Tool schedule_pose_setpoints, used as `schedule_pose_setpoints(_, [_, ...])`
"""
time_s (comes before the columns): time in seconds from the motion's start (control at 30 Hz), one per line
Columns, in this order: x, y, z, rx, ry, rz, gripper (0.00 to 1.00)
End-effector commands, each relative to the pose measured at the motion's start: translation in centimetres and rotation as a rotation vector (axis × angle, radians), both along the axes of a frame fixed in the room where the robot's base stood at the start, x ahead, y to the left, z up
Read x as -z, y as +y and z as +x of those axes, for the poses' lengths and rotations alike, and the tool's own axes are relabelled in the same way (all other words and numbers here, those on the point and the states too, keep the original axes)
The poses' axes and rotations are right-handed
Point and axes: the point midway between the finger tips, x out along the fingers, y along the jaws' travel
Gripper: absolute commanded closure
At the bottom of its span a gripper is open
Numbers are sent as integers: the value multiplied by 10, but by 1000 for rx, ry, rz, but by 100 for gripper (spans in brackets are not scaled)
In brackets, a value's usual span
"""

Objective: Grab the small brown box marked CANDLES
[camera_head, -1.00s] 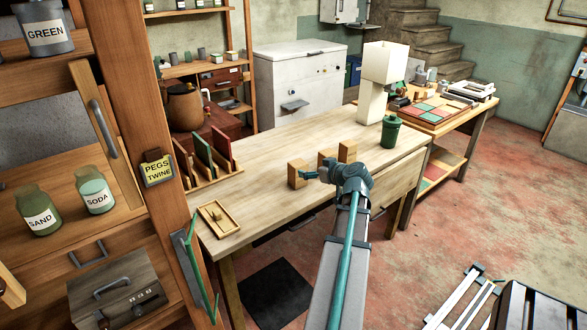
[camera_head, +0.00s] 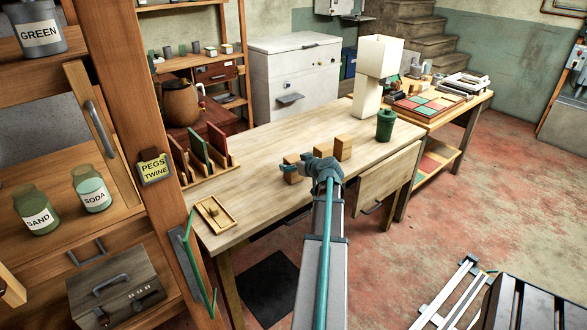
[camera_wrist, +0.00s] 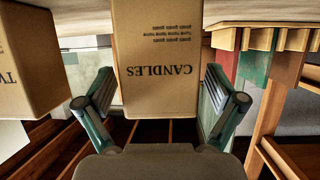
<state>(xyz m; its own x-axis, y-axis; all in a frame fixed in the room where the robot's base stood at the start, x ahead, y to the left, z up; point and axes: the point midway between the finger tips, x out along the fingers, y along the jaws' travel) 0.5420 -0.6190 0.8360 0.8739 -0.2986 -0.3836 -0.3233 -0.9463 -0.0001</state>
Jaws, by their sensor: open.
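The small brown CANDLES box (camera_wrist: 165,70) fills the middle of the wrist view, its printing upside down. My gripper (camera_wrist: 158,80) is open, with a finger on each side of the box. A gap shows at the right finger; the left finger is close to the box, and I cannot tell whether it touches. In the head view the box (camera_head: 291,158) is the leftmost of the boxes on the bench, partly hidden by my gripper (camera_head: 290,168).
A second brown box (camera_wrist: 30,60) stands close to the left finger in the wrist view. Another brown box (camera_head: 343,147) stands farther right on the workbench (camera_head: 245,205). A green can (camera_head: 386,125) and a lamp (camera_head: 370,95) are behind. Upright coloured panels (camera_head: 220,148) stand left.

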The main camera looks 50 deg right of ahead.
Motion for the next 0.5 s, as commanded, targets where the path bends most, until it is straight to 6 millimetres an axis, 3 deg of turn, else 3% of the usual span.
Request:
schedule_pose_setpoints(0.23, [1, 0, 2, 1, -1, -1, 6])
schedule_pose_setpoints(0.5, [1, 0, 2, 0, -1, 0, 51])
